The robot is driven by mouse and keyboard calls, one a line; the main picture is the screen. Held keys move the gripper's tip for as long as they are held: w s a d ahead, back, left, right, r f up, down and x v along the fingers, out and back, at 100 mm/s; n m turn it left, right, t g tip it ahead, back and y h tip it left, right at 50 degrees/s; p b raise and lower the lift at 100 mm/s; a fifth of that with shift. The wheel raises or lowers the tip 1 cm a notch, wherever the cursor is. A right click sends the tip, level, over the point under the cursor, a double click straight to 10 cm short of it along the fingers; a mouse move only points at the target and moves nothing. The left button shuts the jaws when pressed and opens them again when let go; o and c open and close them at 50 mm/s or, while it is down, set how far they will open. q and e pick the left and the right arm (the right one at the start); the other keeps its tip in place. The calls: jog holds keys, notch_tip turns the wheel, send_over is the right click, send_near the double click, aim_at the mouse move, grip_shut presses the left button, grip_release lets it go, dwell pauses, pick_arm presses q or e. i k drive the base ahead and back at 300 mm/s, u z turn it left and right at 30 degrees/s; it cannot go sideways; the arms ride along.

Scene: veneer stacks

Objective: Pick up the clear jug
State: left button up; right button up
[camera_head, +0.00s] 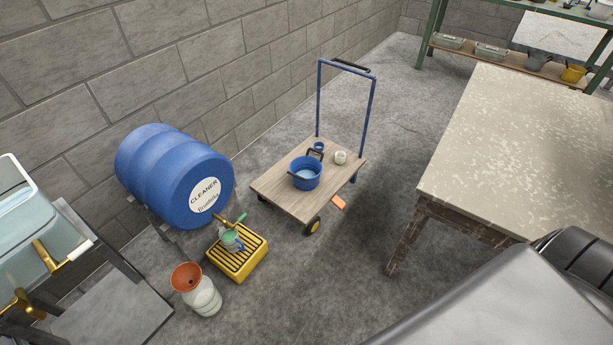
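A pale, see-through jug or bottle (206,302) stands upright on the concrete floor at the lower left, with an orange funnel (186,277) in its top. A small greenish vessel (231,240) stands on the yellow slatted drip tray (254,263), under the brass tap of the blue barrel. I cannot tell for certain which of these is the clear jug. Neither of my grippers shows in the head view.
A blue barrel labelled CLEANER (180,180) lies against the block wall. A wooden-decked trolley (275,187) carries a blue pot (306,178), a blue cup and a white item. A worn table (530,140) stands right. A pale tank with brass taps (30,235) stands left.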

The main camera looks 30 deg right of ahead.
aim_at(234, 241)
jog(key=z, duration=2.05)
jog(key=i, duration=1.35)
jog(key=u, duration=2.55)
